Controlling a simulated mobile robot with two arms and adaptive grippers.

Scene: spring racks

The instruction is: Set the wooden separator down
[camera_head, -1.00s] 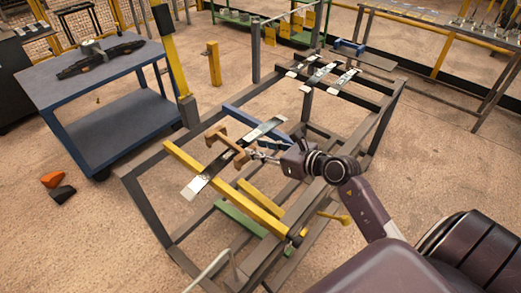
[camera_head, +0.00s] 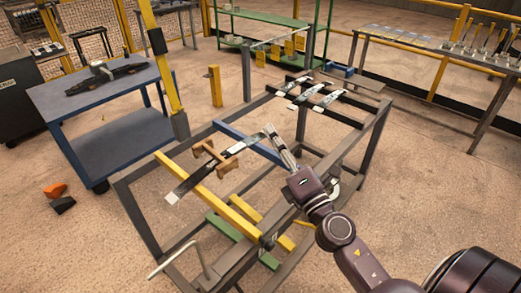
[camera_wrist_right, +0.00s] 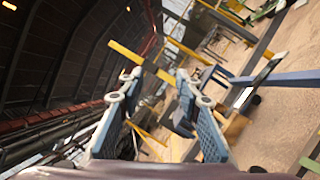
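The wooden separator (camera_head: 226,166) is a small brown H-shaped piece. In the head view it rests at the dark leaf spring (camera_head: 190,184) with silver ends, on the near part of the rack. Whether it touches the spring or only the bars is not clear. My right gripper (camera_head: 281,146) is to the right of the separator and apart from it, near the spring's far end. In the right wrist view the two blue-grey fingers (camera_wrist_right: 163,95) are spread, with nothing held between them. My left gripper is not in view.
The grey rack frame (camera_head: 141,227) has yellow, blue and green bars. Several more springs (camera_head: 318,97) lie across its far end. A blue cart (camera_head: 105,89) stands at the left, a long table (camera_head: 425,55) at the back right. Open floor lies around the rack.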

